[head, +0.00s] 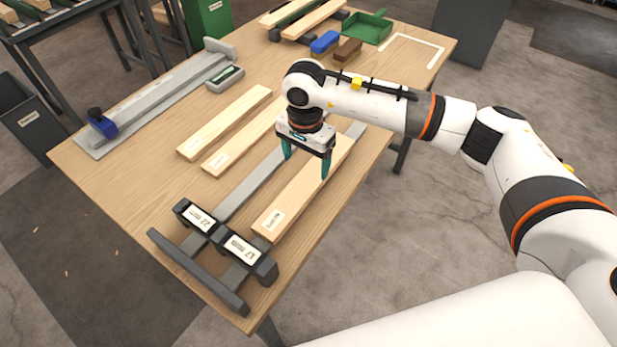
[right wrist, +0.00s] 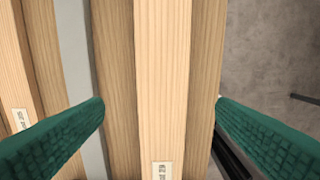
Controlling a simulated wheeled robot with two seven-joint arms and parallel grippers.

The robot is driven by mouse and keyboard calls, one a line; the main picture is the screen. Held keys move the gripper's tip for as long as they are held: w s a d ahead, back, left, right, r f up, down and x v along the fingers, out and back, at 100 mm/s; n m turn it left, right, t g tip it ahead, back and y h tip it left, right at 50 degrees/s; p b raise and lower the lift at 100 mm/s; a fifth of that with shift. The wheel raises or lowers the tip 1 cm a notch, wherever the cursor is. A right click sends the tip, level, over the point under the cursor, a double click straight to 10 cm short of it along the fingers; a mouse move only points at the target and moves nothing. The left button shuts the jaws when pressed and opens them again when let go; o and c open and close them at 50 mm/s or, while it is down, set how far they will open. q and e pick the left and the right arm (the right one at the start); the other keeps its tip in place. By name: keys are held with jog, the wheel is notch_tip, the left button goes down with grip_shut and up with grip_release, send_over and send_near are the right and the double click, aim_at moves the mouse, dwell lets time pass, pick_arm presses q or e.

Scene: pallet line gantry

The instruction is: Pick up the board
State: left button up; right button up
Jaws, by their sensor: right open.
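A pale wooden board (head: 292,207) with a white label at its near end lies on the table, beside a grey metal rail. In the right wrist view the board (right wrist: 163,70) runs lengthwise through the middle. My right gripper (head: 306,162) is open and empty over this board. In the right wrist view its green fingers (right wrist: 160,102) stand on either side of the board, with a gap on each side. Two more labelled boards (head: 225,121) (head: 243,140) lie to the left, the second partly hidden by my gripper. My left gripper is out of view.
The wooden table (head: 150,190) carries a rail frame with two dark labelled blocks (head: 240,250) at the near end. A long grey fixture (head: 165,95) lies left. A blue brush-like item (head: 325,42), a brown block (head: 348,52) and a green tray (head: 368,28) stand at the back.

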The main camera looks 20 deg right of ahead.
aim_at(308, 179)
jog(key=f, duration=0.1)
jog(key=f+p, duration=0.1)
jog(key=f, duration=0.1)
jog(key=f+p, duration=0.1)
jog(key=f, duration=0.1)
jog(key=shift+d+f, duration=0.25)
jog(key=shift+d, duration=0.05)
jog(key=shift+f, duration=0.25)
jog(key=shift+w, duration=0.1)
jog(key=c, duration=1.2)
